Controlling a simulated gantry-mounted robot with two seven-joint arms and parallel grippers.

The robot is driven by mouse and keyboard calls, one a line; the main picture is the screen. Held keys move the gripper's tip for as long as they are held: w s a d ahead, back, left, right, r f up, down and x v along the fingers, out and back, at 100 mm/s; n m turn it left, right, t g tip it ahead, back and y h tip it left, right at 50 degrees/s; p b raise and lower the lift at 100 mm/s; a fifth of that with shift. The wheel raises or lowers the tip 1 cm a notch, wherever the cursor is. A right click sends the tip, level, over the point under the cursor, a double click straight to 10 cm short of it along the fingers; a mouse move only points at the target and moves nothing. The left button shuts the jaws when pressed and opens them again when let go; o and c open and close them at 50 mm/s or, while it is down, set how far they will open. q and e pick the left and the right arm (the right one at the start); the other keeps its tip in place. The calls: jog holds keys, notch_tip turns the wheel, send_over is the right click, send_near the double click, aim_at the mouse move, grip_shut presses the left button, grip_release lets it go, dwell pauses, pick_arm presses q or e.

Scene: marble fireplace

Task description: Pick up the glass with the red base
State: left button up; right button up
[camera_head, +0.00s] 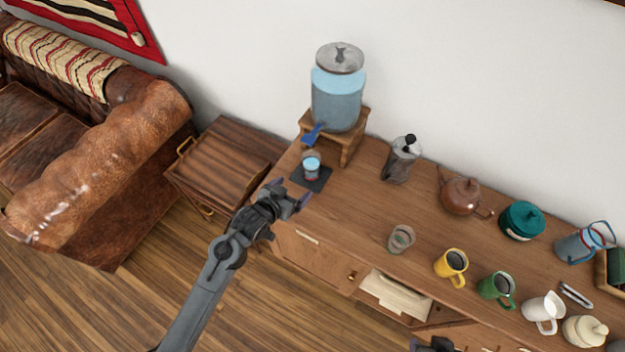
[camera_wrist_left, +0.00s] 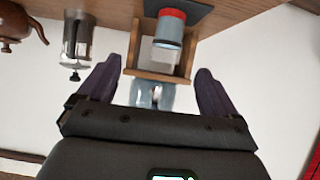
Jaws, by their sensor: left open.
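The glass with the red base (camera_head: 311,168) stands upright on a dark square mat (camera_head: 322,182) at the left end of the wooden cabinet, with blue-tinted water in it. In the left wrist view, which is upside down, the glass (camera_wrist_left: 169,30) shows its red base at the top, between and beyond the fingers. My left gripper (camera_head: 291,193) is open and empty, just in front of the glass and apart from it. Its two dark purple fingers (camera_wrist_left: 158,75) are spread wide. Only a dark part of what seems my right gripper (camera_head: 434,344) shows at the bottom edge.
A water dispenser (camera_head: 336,98) on a wooden stand (camera_head: 352,142) is right behind the glass, its blue tap (camera_head: 313,134) close above it. An empty glass (camera_head: 401,239), several mugs and a brown teapot (camera_head: 461,196) stand farther right.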

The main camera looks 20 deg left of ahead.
pick_arm(q)
jog(key=t+b, duration=0.1)
jog(key=b, duration=0.4)
send_near(315, 154)
jog(key=shift+t, duration=0.3)
jog(key=x, duration=0.2)
jog(key=b+x, duration=0.1)
jog(key=x, duration=0.1)
jog(key=shift+w+d+f, duration=0.1)
jog(key=shift+d+f, duration=0.15)
jog(key=shift+f, duration=0.2)
jog(key=x, duration=0.1)
jog(key=b+x, duration=0.1)
jog(key=x, duration=0.1)
jog(key=shift+w+a+r, duration=0.1)
jog(key=shift+w+a, duration=0.05)
jog(key=shift+a, duration=0.05)
jog(key=shift+w+d+f, duration=0.1)
jog(key=shift+w+f, duration=0.15)
jog(key=shift+w, duration=0.2)
pick_arm(e)
notch_tip(315, 154, down, 10)
jog(key=shift+r, duration=0.25)
pick_arm(q)
jog(key=c, duration=1.6)
jog(key=shift+r, duration=0.1)
grip_shut()
pick_arm(e)
jog(key=shift+s, duration=0.1)
